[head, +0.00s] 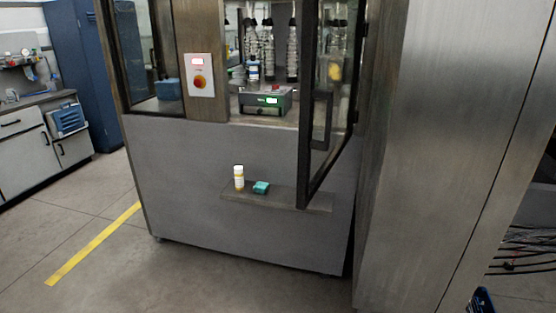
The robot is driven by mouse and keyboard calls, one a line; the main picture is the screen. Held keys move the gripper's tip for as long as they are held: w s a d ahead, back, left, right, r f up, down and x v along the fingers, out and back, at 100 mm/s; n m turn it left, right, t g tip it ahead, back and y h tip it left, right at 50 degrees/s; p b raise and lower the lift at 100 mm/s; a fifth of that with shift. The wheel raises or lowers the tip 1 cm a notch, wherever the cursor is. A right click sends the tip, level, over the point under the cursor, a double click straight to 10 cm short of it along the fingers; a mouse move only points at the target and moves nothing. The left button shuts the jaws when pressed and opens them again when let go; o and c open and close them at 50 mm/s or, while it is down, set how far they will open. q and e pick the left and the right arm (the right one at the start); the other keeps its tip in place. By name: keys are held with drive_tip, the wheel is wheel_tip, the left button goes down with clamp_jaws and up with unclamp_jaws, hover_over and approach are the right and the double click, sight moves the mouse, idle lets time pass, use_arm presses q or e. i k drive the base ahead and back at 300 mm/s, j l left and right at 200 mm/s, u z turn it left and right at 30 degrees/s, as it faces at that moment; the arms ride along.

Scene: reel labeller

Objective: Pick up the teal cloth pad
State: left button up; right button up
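The teal cloth pad (261,187) lies on a narrow brown shelf (285,198) on the front of the grey machine. A small white bottle with a yellow label (239,178) stands upright just to its left, apart from it. Neither of my grippers shows in the head view, and nothing touches the pad.
The machine's glass door (326,130) hangs open, its lower corner over the shelf's right part. A device with a green display (265,101) sits inside. A steel cabinet (425,150) stands at the right. The floor in front, with a yellow line (92,245), is clear.

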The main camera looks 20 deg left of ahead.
sight(259, 186)
drive_tip(key=i+j+z, duration=0.1)
drive_tip(key=j, duration=0.25)
drive_tip(key=i+j+z, duration=0.1)
drive_tip(key=i+j, duration=0.2)
drive_tip(key=i+j+z, duration=0.1)
drive_tip(key=j, duration=0.3)
drive_tip(key=i+j, duration=0.3)
drive_tip(key=i+j+z, duration=0.15)
drive_tip(key=j, duration=0.3)
